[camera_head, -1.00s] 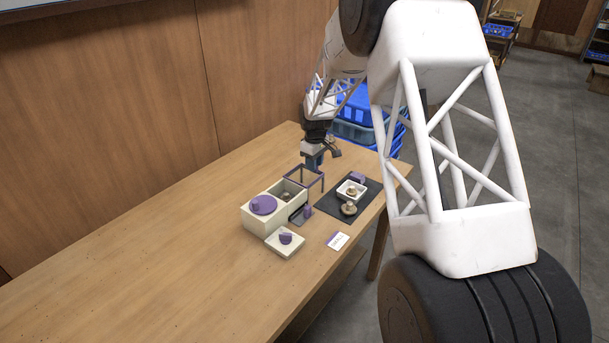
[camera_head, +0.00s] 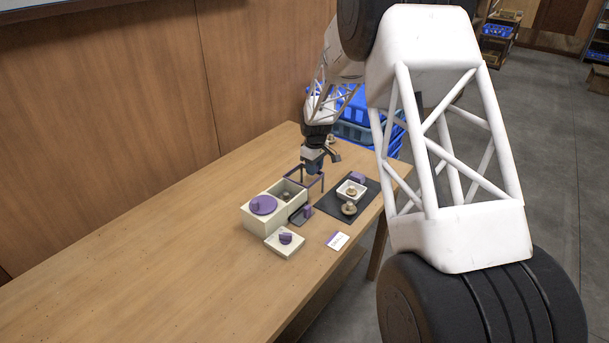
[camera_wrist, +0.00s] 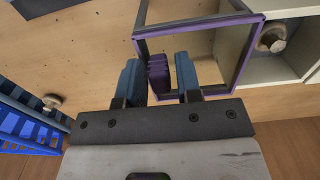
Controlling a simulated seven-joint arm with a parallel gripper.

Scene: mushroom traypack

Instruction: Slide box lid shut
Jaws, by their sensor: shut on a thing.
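The cream box (camera_head: 262,222) stands on the table, with an open compartment holding a mushroom. A purple-framed, see-through sliding lid (camera_head: 318,188) sticks out past the box's far end, leaving that compartment largely uncovered. In the wrist view, the lid (camera_wrist: 203,26) lies beside the box (camera_wrist: 282,68), and a mushroom (camera_wrist: 272,38) shows in the compartment. My gripper (camera_head: 313,168) is over the lid's outer end. In the wrist view, my gripper's blue fingers (camera_wrist: 158,78) stand either side of the lid's ridged purple handle (camera_wrist: 157,68) and are shut on it.
A purple round knobbed disc (camera_head: 263,205) sits on the box's near end. A cream square piece with a purple knob (camera_head: 286,243) lies in front. A dark mat (camera_head: 328,205) with a small white tray (camera_head: 342,193) and mushrooms is at right. Blue crates (camera_head: 352,130) stand behind the table.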

